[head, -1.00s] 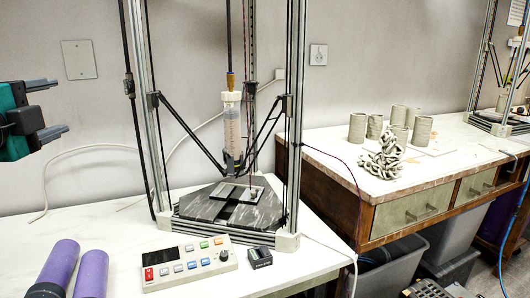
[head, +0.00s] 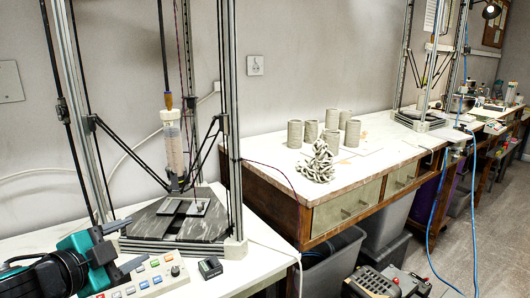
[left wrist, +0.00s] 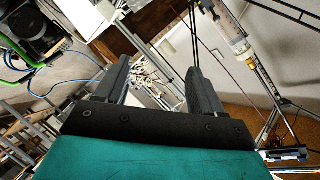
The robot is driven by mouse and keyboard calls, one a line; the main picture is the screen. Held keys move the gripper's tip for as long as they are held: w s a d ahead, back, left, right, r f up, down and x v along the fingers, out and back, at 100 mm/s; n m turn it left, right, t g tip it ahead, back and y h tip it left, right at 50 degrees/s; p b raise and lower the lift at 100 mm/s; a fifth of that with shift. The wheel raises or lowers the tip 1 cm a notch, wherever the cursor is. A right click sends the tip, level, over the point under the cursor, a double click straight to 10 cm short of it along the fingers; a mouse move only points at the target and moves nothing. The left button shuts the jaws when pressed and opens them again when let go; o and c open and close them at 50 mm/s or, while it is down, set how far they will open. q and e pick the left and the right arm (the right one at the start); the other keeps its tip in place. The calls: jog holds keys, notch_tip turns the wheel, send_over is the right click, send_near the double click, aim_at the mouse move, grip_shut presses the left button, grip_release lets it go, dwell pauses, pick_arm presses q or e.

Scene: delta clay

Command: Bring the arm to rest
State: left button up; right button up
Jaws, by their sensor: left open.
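My left gripper (head: 127,247) is at the lower left of the head view, teal and black with two dark fingers. It is open and empty, in front of the delta printer's base and overlapping the view of the control box. In the left wrist view its two fingers (left wrist: 156,65) stand apart with nothing between them. The arm behind it enters from the lower left corner. My right gripper is not in view.
The delta clay printer (head: 172,229) stands close behind the gripper. The control box (head: 150,277) and a small dark device (head: 210,267) lie at the front. Clay cylinders (head: 294,134) and a coiled clay piece (head: 318,163) stand on the right bench.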

pick_arm(q)
jog(key=s+d+f+n+g+y+p, duration=0.1)
jog(key=s+d+f+n+p, duration=0.1)
jog(key=s+d+f+n, duration=0.3)
jog(key=s+d+f+n+g+p, duration=0.2)
jog(key=s+d+f+n, duration=0.3)
jog(key=s+f, duration=0.7)
notch_tip(320, 180, down, 6)
jog(key=shift+s+r+n+y+p, duration=0.2)
jog(key=shift+s+n+y+p, duration=0.15)
jog(key=shift+n+p, duration=0.45)
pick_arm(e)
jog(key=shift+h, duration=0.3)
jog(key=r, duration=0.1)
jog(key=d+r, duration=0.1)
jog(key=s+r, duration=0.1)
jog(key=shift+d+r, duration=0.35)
